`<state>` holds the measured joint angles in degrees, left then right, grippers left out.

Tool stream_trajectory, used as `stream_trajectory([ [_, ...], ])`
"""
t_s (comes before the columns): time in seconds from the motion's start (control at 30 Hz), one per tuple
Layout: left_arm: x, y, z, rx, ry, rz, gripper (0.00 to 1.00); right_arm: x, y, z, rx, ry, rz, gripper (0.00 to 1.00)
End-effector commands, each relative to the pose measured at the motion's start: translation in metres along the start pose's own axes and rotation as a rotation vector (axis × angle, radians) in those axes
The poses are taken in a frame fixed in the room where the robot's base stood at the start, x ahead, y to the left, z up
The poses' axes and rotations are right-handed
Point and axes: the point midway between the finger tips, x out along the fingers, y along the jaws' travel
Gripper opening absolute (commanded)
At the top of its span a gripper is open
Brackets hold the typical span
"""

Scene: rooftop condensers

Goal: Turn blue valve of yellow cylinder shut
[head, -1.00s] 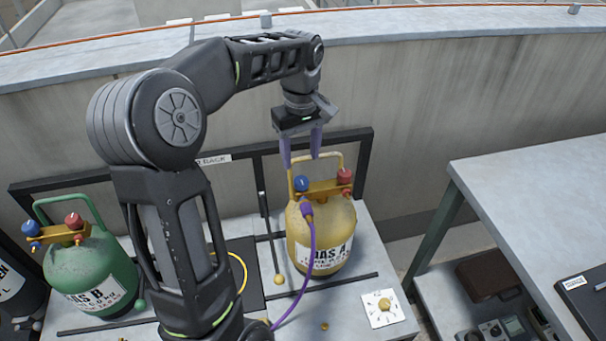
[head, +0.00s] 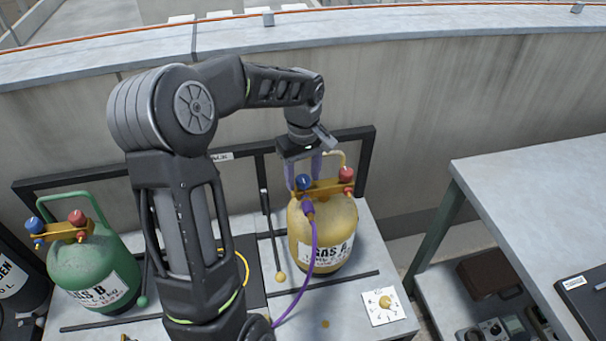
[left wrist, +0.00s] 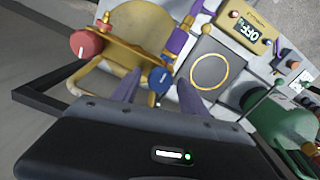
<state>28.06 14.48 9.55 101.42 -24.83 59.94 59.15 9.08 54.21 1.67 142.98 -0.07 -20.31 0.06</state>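The yellow cylinder (head: 335,225), labelled GAS A, stands upright on the bench. Its brass manifold carries the blue valve (head: 304,182) on the left and a red valve (head: 346,174) on the right. My left gripper (head: 303,172) points down at the blue valve, with its purple fingers open on either side of it. In the left wrist view the blue valve (left wrist: 160,79) shows between the fingertips with gaps visible; contact cannot be told. A purple hose (head: 312,245) hangs from a purple fitting just below the blue valve. My right gripper is out of view.
A green cylinder (head: 92,270) with its own blue and red valves stands at the left. A dark rack rail (head: 365,180) runs behind the cylinders. A dial plate (head: 381,306) lies at the front right. A grey table (head: 540,200) stands at the right.

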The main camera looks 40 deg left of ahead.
Motion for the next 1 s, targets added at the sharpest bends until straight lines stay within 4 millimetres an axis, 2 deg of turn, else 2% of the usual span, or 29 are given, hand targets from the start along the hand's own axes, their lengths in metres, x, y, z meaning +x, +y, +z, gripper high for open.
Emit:
stream_trajectory([
  [0.07,-0.0002,0.0,0.0,0.0,0.0,0.0,0.44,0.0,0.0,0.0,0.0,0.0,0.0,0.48],
  [0.6,-0.0005,0.0,-0.0001,0.0,0.0,0.0,0.0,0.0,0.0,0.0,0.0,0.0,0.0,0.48],
  [1.0,-0.0006,0.0001,-0.0001,0.021,0.0,0.0,0.0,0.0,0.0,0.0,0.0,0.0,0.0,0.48],
])
